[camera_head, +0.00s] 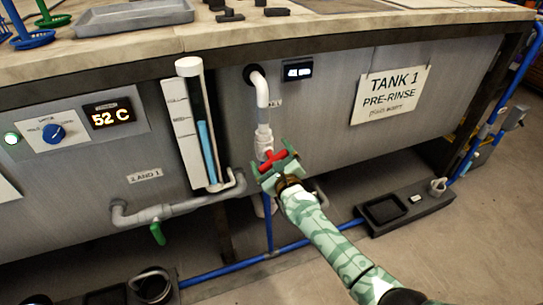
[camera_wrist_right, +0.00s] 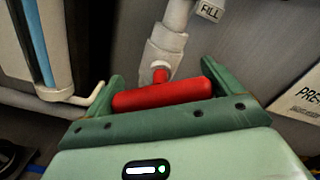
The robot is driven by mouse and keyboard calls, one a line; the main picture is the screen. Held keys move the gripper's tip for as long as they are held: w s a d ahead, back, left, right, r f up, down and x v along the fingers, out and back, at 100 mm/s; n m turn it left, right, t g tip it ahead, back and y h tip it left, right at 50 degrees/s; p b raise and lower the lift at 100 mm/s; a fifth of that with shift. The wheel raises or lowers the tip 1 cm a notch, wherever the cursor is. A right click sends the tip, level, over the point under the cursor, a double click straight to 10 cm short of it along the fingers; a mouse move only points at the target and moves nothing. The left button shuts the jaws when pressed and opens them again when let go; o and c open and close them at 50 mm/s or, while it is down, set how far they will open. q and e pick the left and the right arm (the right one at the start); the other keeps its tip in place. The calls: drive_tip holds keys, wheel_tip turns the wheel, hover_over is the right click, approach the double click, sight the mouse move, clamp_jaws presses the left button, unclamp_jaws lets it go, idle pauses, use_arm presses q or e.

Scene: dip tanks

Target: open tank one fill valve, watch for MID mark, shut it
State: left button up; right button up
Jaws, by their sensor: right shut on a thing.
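The red fill valve handle (camera_head: 274,158) sits on the white pipe below the tank one front and lies roughly crosswise to the pipe. My right gripper (camera_head: 278,169) is shut on it, its green fingers at the two ends of the red bar; the wrist view shows the handle (camera_wrist_right: 162,94) between them. A FILL tag (camera_wrist_right: 210,11) hangs beside the pipe. The sight tube (camera_head: 206,135) left of the valve shows a blue column (camera_head: 208,150) reaching a bit above mid-height. My left gripper is not in view.
The Tank 1 pre-rinse sign (camera_head: 390,95) is on the tank front, with a small lit display (camera_head: 298,70) near the pipe. A grey drain pipe (camera_head: 165,211) with a green handle (camera_head: 157,233) is lower left. A black foot-level unit (camera_head: 405,208) stands on the floor at right.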

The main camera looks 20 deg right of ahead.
drive_tip(key=n, duration=0.3)
drive_tip(key=shift+p, duration=0.35)
drive_tip(key=n, duration=0.2)
drive_tip(key=shift+n+p, duration=0.3)
drive_tip(key=n, duration=0.2)
drive_tip(key=shift+a+f+n+p, duration=0.1)
drive_tip(key=shift+n+p, duration=0.2)
drive_tip(key=shift+n, duration=0.7)
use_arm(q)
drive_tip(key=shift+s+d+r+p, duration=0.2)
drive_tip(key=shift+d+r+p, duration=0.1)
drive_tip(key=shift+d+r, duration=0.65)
use_arm(e)
drive_tip(key=shift+f+n, duration=0.15)
drive_tip(key=shift+n, duration=0.75)
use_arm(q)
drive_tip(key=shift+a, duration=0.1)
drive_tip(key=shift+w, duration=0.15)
use_arm(e)
drive_tip(key=shift+s, duration=0.1)
drive_tip(key=o, duration=0.7)
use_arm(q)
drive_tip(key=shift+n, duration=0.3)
